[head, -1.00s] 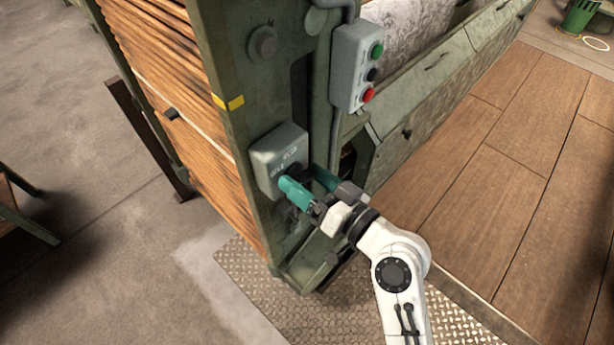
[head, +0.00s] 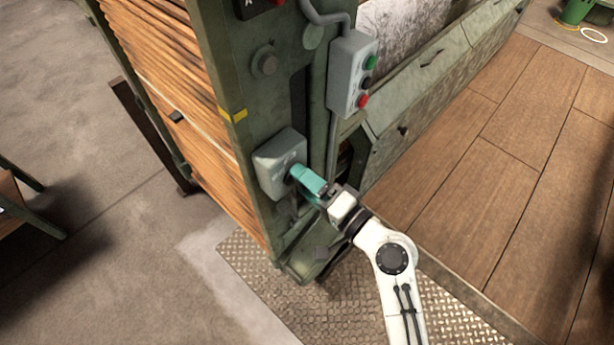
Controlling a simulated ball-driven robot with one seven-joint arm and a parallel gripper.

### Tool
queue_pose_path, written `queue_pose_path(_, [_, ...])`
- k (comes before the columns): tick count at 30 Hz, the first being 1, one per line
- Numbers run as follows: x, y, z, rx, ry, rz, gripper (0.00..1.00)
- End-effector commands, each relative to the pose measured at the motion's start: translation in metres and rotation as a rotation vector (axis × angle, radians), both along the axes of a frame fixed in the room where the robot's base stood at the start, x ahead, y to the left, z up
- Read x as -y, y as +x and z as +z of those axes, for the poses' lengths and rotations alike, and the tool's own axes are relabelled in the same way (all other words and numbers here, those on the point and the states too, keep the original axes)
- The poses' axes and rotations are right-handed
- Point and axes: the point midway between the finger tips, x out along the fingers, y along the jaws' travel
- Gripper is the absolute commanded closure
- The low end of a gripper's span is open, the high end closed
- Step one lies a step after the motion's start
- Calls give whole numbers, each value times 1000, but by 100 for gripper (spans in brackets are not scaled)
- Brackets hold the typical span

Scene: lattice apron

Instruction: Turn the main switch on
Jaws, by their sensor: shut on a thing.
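The main switch is a grey box (head: 276,158) on the end face of the green machine frame. Its handle is hidden behind my fingers. My gripper (head: 297,174) has teal fingers and reaches the front of the box from the lower right. The fingers are close together, shut on the switch handle. I cannot tell which way the handle is turned.
A grey button box (head: 353,75) with green, black and red buttons is mounted above and to the right. The green machine frame (head: 230,75) carries wooden slats (head: 165,75) on its left. A checkered metal plate (head: 265,285) lies below, and wooden floor (head: 500,200) is free at right.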

Motion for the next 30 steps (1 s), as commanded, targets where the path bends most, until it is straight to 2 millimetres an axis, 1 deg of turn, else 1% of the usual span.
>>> queue_pose_path(6, [1, 0, 0, -102, 76, -3, 56])
queue_pose_path(12, [1, 0, -1, -154, 117, -4, 56])
queue_pose_path(29, [2, 0, -3, -179, 138, -3, 56])
queue_pose_path(30, [2, 0, -3, -179, 138, -3, 24])
